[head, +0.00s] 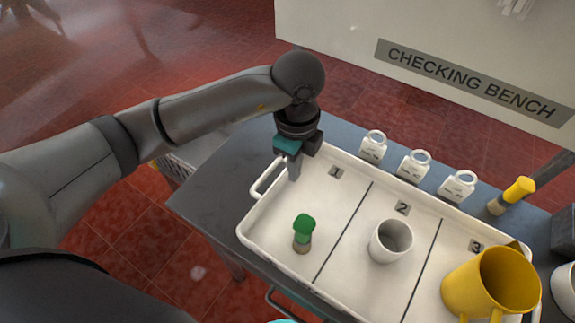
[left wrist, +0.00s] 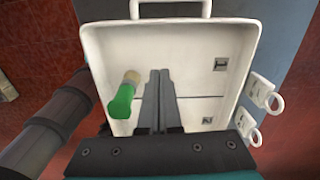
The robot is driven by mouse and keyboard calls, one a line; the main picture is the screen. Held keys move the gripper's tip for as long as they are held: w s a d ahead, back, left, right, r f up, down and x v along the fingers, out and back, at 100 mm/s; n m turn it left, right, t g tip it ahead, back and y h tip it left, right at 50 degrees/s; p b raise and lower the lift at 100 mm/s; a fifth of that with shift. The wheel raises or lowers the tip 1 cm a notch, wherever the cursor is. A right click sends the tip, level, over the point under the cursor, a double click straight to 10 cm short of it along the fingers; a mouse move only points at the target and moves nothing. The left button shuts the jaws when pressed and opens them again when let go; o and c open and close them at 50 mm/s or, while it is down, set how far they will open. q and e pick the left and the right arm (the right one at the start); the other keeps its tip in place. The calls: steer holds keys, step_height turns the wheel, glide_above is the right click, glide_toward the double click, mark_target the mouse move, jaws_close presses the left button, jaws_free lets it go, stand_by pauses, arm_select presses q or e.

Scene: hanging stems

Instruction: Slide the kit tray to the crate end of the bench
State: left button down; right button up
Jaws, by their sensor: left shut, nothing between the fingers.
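The white kit tray (head: 325,207) lies on the bench (head: 212,190), divided into numbered compartments 1, 2 and 3. A green-topped item (head: 304,228) stands in compartment 1, a white cup (head: 391,241) in 2 and a large yellow mug (head: 488,283) in 3. The tray's left-end handle (head: 267,178) is free. My left gripper (head: 294,174) is shut and empty, pointing down at the far left corner of compartment 1. In the left wrist view its fingers (left wrist: 160,75) overlap the tray floor (left wrist: 200,45); contact with the tray cannot be told.
A pale crate (head: 178,170) is partly visible beyond the bench's left end. Bare bench top lies left of the tray. A "CHECKING BENCH" panel (head: 430,50) stands behind.

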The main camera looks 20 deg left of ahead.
arm_select(q)
steer(key=b, duration=0.1)
glide_above(278, 199)
steer(key=s+d, duration=0.1)
steer(key=d, duration=0.3)
step_height(278, 199, down, 10)
steer(key=shift+s+f, duration=0.1)
steer(key=a, duration=0.2)
steer(key=shift+w+a+r, duration=0.2)
steer(key=shift+w+a, duration=0.1)
steer(key=shift+w, duration=0.05)
steer(key=shift+w+a, duration=0.15)
steer(key=shift+a, duration=0.5)
arm_select(e)
steer(key=shift+s+f, duration=0.3)
steer(key=shift+s, duration=0.5)
arm_select(q)
steer(key=shift+a, duration=0.1)
